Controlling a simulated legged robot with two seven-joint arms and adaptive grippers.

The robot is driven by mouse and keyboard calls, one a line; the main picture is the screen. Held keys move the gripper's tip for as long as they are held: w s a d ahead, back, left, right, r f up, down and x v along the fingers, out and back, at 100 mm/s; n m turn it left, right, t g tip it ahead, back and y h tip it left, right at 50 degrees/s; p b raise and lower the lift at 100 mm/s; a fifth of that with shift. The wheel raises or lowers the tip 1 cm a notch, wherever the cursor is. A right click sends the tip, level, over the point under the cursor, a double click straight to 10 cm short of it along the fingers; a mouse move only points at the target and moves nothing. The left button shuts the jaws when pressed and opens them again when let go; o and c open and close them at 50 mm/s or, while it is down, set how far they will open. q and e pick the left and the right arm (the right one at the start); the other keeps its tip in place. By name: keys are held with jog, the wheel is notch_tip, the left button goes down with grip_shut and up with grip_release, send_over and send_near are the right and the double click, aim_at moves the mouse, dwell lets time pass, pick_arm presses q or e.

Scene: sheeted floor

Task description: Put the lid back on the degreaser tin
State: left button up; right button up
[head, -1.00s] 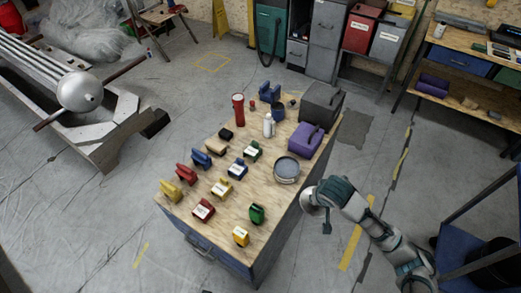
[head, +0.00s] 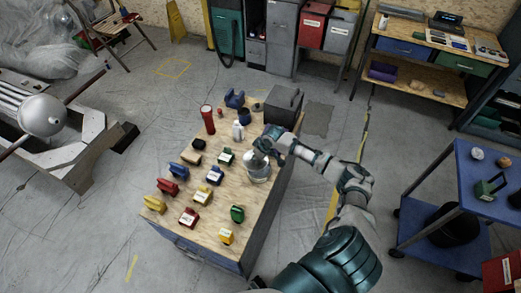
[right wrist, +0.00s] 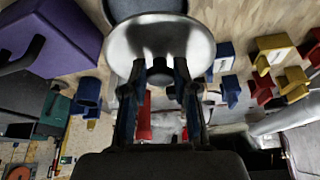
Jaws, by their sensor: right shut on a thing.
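The degreaser tin (head: 257,180) is a round grey tin on the right side of the wooden-topped bench (head: 207,228). My right gripper (head: 262,152) is above it and shut on the lid. In the right wrist view the lid (right wrist: 125,42) is a pale metal disc, with its dark knob (right wrist: 160,72) between my fingers (right wrist: 160,78). Part of the tin (right wrist: 145,8) shows beyond the lid, so the two look offset in that view. I cannot tell whether they touch. My left gripper is not in view.
A grey box (head: 284,104), a white bottle (head: 238,131) and a red cylinder (head: 208,119) stand toward the back. Several coloured blocks fill the left and front. A blue cart (head: 480,205) stands right.

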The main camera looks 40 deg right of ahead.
jog(key=shift+d+r, duration=0.1)
jog(key=shift+d, duration=0.35)
jog(key=shift+s+d, duration=0.1)
jog(key=shift+f+b, duration=0.5)
jog(key=shift+b, duration=0.1)
jog(key=shift+d+f+b, duration=0.2)
jog(key=shift+f+b, duration=0.25)
jog(key=shift+f, duration=0.05)
jog(key=shift+d+f+b, duration=0.15)
jog(key=shift+f+b, duration=0.25)
jog(key=shift+f, duration=0.05)
jog(key=shift+d+f+b, duration=0.4)
jog(key=shift+f+b, duration=0.55)
jog(key=shift+b, duration=0.05)
jog(key=shift+a+f, duration=0.1)
jog(key=shift+f, duration=0.15)
jog(key=shift+a+f+b, duration=0.3)
jog(key=shift+a+f, duration=0.2)
jog(key=shift+f, duration=0.05)
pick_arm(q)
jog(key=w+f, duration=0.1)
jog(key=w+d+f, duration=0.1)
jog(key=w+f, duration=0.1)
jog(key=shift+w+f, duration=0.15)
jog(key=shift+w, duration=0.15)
